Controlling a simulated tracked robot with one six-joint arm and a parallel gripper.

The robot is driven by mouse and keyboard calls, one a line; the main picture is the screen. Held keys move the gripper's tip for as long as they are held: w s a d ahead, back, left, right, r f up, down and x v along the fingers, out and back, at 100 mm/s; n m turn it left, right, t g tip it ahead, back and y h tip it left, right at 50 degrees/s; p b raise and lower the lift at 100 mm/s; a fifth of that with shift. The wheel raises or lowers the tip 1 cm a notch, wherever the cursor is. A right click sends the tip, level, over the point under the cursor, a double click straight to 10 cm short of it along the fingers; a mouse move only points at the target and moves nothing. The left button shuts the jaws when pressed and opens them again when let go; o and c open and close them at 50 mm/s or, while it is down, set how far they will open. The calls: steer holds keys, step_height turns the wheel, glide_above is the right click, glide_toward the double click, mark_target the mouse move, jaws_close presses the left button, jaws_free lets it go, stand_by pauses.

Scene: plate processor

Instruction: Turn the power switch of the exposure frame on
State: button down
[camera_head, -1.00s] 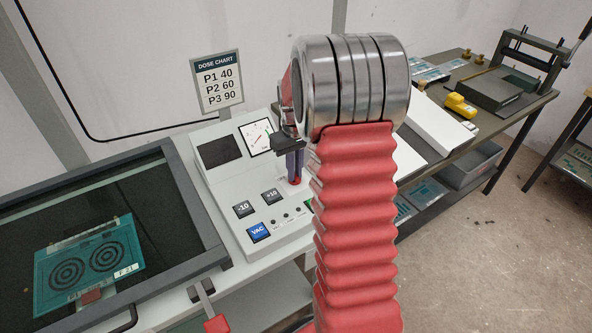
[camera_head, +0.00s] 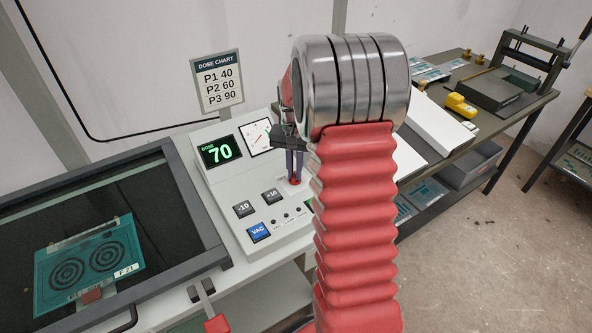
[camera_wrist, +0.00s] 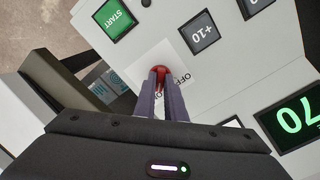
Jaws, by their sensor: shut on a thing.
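The exposure frame's control panel (camera_head: 224,184) stands right of the dark glass frame (camera_head: 190,198). Its dose display (camera_head: 221,151) is lit and reads 70 in green; it also shows in the wrist view (camera_wrist: 297,117). The switch's exact tilt is hidden.
The +10 (camera_head: 271,196), -10 (camera_head: 243,209) and VAC (camera_head: 258,232) buttons lie close to the switch. A green START button (camera_wrist: 113,19) is beside it. The dose chart sign (camera_head: 217,84) stands behind the panel. A teal plate (camera_head: 112,233) lies under the glass.

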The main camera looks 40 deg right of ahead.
steer(key=shift+w+r, duration=0.1)
stand_by(0.3)
steer(key=c, duration=1.8)
jaws_free()
step_height(320, 180, up, 14)
steer(key=shift+f, duration=0.2)
